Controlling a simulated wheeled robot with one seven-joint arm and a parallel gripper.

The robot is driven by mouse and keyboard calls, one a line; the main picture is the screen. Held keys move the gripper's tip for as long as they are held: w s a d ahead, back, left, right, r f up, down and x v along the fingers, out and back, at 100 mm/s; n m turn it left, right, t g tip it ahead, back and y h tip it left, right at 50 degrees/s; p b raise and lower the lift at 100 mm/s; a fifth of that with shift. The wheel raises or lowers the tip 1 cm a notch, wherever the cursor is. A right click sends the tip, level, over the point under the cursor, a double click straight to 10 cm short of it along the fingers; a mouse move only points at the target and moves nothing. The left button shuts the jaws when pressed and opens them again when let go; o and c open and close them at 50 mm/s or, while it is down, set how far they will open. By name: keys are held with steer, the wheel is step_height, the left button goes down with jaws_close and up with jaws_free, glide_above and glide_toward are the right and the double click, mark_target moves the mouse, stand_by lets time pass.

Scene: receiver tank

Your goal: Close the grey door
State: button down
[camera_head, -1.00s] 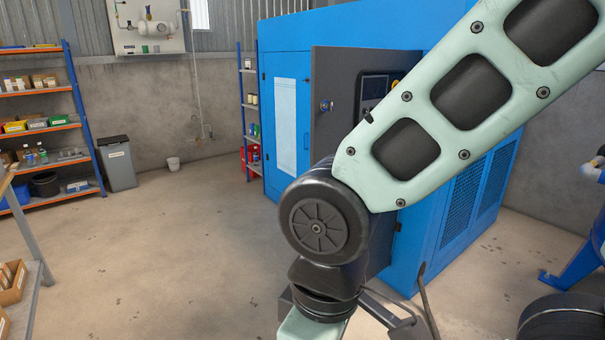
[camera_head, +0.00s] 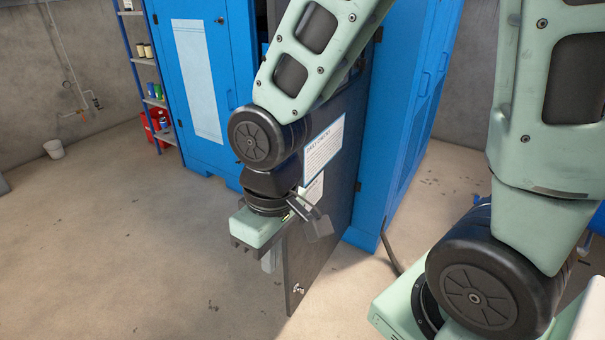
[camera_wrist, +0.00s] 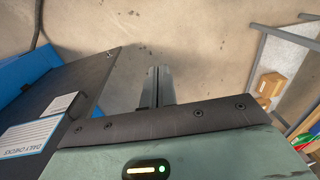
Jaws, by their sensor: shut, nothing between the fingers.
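The dark grey door (camera_head: 338,232) stands swung open from the blue cabinet, jutting toward me. It has white notices on its face and a small latch near its lower free corner. In the wrist view the door (camera_wrist: 88,75) is on the left, with a "Daily checks" notice. My gripper (camera_head: 268,262) hangs low near the door's free edge in the head view, partly hidden by my wrist. In the wrist view my gripper (camera_wrist: 157,85) is shut and empty, with floor showing between its fingers and the door edge. I see no clear contact.
The blue cabinet (camera_head: 205,95) stands behind the door, with its side panel to the right. Floor on the left is clear. Cardboard boxes (camera_wrist: 268,86) lie on a grey shelf in the wrist view.

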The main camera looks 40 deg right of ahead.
steer(key=w+d+f+m+t+y+p, duration=0.25)
steer(key=w+d+f+m, duration=0.25)
steer(key=w+d+m, duration=0.55)
steer(key=w+d+r+m+t+p, duration=0.25)
steer(key=d+m+t, duration=0.4)
steer(key=d, duration=1.05)
steer(key=w+r+p+x, duration=0.1)
steer(key=x, duration=1.2)
steer(key=shift+w+a+m+p, duration=0.2)
steer(key=shift+w+m+p, duration=0.2)
steer(key=shift+w, duration=0.25)
steer(key=shift+r, duration=0.15)
